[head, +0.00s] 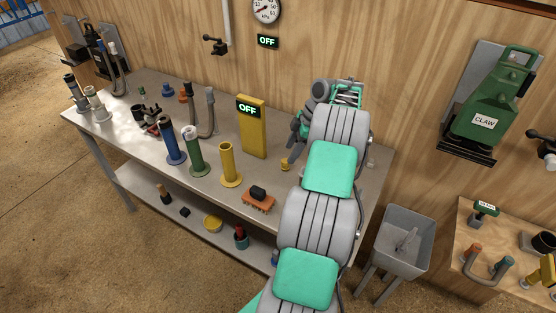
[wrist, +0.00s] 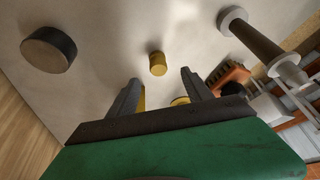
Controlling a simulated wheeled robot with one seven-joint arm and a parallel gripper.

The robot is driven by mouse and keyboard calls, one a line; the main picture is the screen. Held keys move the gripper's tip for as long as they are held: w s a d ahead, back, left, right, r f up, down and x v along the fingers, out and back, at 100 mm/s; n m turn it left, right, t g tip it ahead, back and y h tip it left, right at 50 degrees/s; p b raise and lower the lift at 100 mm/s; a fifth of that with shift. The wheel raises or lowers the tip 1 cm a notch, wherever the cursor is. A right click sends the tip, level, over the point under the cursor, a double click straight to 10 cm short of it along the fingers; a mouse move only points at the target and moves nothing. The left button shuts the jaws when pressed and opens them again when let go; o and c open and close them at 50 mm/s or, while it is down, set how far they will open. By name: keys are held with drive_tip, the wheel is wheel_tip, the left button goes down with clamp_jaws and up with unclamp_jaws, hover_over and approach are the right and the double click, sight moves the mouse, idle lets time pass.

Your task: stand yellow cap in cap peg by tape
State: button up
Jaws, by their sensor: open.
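The small yellow cap (head: 285,164) stands on the grey workbench, just below and left of my gripper (head: 292,152) in the head view. In the wrist view the yellow cap (wrist: 157,64) sits ahead of the open fingertips (wrist: 160,77), roughly centred between them and apart from both. My gripper is open and empty. I cannot pick out the cap peg with certainty. A dark roll-like cylinder (wrist: 48,50) lies on the bench at the upper left of the wrist view; I cannot tell whether it is the tape. My arm hides the right part of the bench.
A yellow OFF box (head: 252,127) stands behind the cap. Yellow (head: 229,165), green (head: 193,152) and blue (head: 170,142) tubes stand to the left. An orange brush (head: 258,201) lies near the front edge. A grey peg-like post (wrist: 262,45) shows in the wrist view.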

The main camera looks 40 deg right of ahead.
sight(285, 162)
drive_tip(key=x, duration=0.2)
drive_tip(key=p+x, duration=0.1)
drive_tip(key=x, duration=0.3)
drive_tip(key=shift+d+f, duration=0.15)
drive_tip(key=shift+f, duration=0.3)
clamp_jaws()
